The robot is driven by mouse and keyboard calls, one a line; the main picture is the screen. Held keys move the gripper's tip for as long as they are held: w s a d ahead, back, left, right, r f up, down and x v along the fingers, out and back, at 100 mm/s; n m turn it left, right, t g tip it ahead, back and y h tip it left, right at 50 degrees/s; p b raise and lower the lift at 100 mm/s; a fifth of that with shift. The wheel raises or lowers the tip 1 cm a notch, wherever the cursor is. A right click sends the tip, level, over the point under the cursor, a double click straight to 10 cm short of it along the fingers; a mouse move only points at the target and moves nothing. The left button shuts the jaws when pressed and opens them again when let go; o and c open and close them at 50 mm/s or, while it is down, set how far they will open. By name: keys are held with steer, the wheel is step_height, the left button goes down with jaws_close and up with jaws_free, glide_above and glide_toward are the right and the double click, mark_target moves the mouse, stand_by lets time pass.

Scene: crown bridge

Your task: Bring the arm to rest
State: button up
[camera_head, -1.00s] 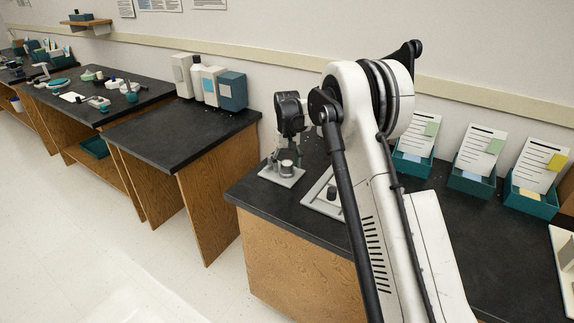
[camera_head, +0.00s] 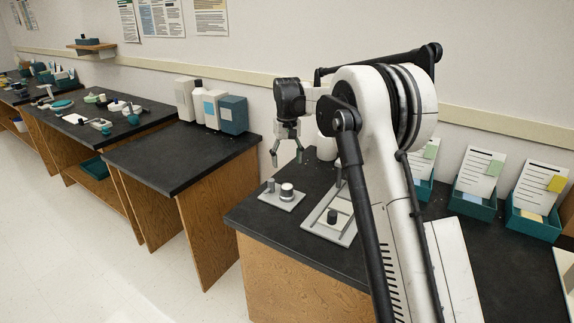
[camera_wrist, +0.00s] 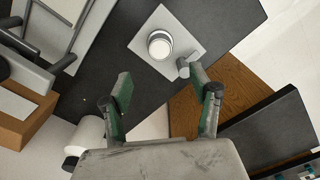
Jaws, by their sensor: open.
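My gripper (camera_head: 287,153) is open and empty, raised above the near dark bench in the head view. In the wrist view its two green-padded fingers (camera_wrist: 160,97) are spread apart with nothing between them. Beyond the fingertips is a small light plate (camera_head: 295,201) bearing a short white-topped cylinder (camera_head: 287,191) and a thin grey post (camera_head: 270,186). In the wrist view the plate (camera_wrist: 190,45) and the cylinder (camera_wrist: 160,46) lie ahead of the fingers, apart from them.
A grey frame (camera_head: 318,228) with a dark knob (camera_head: 332,216) lies right of the plate. Teal bins with cards (camera_head: 475,203) stand along the wall. A box row with a teal box (camera_head: 233,114) stands on the neighbouring bench, whose top (camera_head: 175,158) is mostly clear.

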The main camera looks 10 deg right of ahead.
steer(key=s+r+t, duration=0.2)
steer(key=s+r, duration=0.5)
steer(key=s, duration=0.4)
steer(key=s+r+t, duration=0.1)
steer(key=s+r, duration=0.7)
steer(key=s, duration=0.4)
steer(key=s+f+t, duration=0.2)
steer(key=s+f, duration=0.2)
steer(key=s, duration=0.8)
steer(key=s+f+m+t, duration=0.1)
steer(key=s+f, duration=0.3)
steer(key=s, duration=0.9)
steer(key=shift+f+t, duration=0.15)
steer(key=shift+t, duration=0.45)
